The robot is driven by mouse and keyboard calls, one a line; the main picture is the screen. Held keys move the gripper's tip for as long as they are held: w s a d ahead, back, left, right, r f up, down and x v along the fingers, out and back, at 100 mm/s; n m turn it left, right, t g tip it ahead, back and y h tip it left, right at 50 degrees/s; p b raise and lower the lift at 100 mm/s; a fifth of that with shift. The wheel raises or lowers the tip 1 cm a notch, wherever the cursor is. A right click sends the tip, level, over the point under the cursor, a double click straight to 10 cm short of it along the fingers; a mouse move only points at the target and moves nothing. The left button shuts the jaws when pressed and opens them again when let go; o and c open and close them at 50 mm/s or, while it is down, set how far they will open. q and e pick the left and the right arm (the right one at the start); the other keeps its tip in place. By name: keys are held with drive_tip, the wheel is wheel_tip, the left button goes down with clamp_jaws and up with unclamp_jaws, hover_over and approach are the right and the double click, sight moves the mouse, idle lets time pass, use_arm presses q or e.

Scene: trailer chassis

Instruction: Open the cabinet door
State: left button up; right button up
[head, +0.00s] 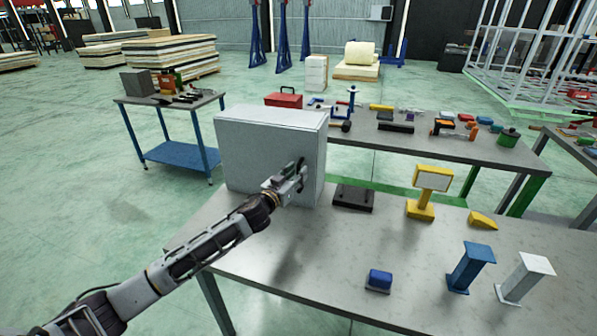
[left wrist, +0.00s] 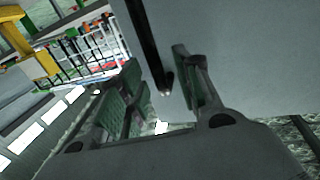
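The cabinet is a light grey box (head: 262,155) on the near grey table in the head view. Its door looks closed. A black bar handle (left wrist: 149,45) stands on the grey face (left wrist: 225,50) in the left wrist view. My left gripper (head: 297,174) is at the right part of the cabinet's front and partly covers the handle there. In the left wrist view the fingers of my left gripper (left wrist: 156,72) are apart, with the lower end of the handle showing between them. I cannot tell whether either finger touches it. My right gripper is not in view.
The near table (head: 330,260) also bears a black flat block (head: 353,197), a yellow stand (head: 428,190), a blue block (head: 379,281), and blue and white posts (head: 470,267) at the right. Bare tabletop lies in front of the cabinet. A tool table (head: 450,147) stands behind.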

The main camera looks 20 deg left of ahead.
use_arm(q)
drive_tip(key=shift+x, duration=0.85)
clamp_jaws()
